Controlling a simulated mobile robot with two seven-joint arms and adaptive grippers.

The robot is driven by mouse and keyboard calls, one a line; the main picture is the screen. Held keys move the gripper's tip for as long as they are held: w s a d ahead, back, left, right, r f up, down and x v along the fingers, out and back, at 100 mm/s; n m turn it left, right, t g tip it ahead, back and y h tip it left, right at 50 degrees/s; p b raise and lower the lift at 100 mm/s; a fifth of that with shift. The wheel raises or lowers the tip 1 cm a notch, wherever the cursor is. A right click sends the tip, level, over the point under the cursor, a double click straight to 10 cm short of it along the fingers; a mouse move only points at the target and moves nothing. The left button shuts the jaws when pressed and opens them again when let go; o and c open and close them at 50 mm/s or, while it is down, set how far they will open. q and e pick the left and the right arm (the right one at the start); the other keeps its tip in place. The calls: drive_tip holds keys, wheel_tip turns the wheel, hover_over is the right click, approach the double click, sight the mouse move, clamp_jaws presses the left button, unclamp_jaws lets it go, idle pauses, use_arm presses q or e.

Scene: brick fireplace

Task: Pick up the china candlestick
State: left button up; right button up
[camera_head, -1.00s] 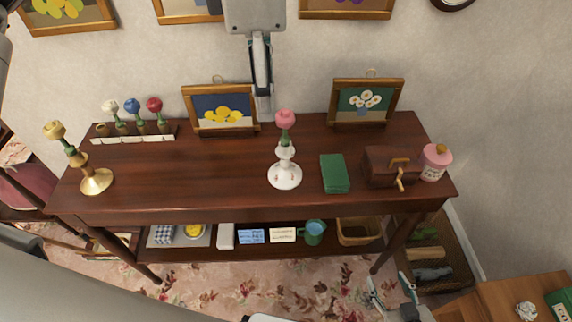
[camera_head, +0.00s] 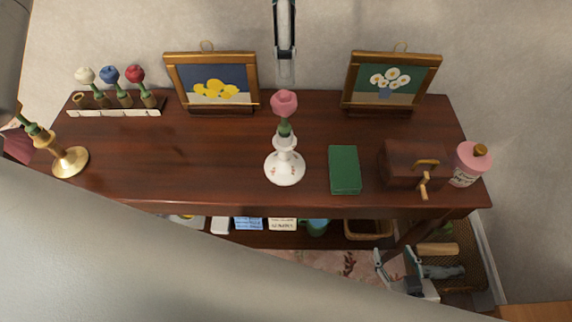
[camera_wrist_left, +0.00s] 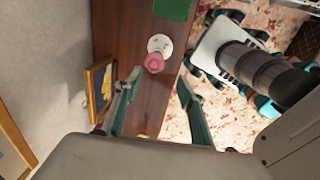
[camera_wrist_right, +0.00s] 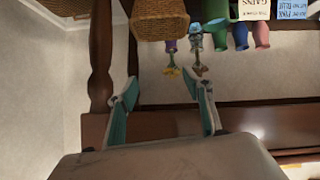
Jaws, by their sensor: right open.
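The china candlestick (camera_head: 284,168) is white with a round foot and stands upright at the middle of the dark table. A pink rose (camera_head: 284,103) on a green stem sits in its top. In the left wrist view the rose (camera_wrist_left: 155,62) and white foot (camera_wrist_left: 160,44) lie beyond the fingers. My left gripper (camera_head: 285,72) is seen edge-on behind the candlestick in the head view; its fingers (camera_wrist_left: 160,92) are apart and empty. My right gripper (camera_head: 398,262) is open and empty, low in front of the table's right end; its fingers also show in the right wrist view (camera_wrist_right: 168,98).
A green book (camera_head: 345,170), a brown box (camera_head: 415,165) and a pink bottle (camera_head: 468,165) stand right of the candlestick. Two framed pictures (camera_head: 212,83) (camera_head: 390,80) stand behind. A brass candlestick (camera_head: 70,162) is at far left. The tabletop left of centre (camera_head: 190,150) is clear.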

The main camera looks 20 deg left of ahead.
use_arm(q)
drive_tip(key=b, duration=0.3)
hover_over(284, 129)
drive_tip(key=shift+g, duration=0.4)
drive_tip(key=f, duration=0.6)
drive_tip(key=shift+w+d+f, duration=0.2)
drive_tip(key=shift+d+f, duration=0.05)
drive_tip(key=shift+d, duration=0.05)
drive_tip(key=shift+f, duration=0.55)
wheel_tip(284, 129, down, 6)
drive_tip(key=shift+b, duration=0.5)
drive_tip(key=f, duration=0.5)
drive_tip(key=shift+w+a+f, duration=0.1)
drive_tip(key=shift+a, duration=0.25)
clamp_jaws()
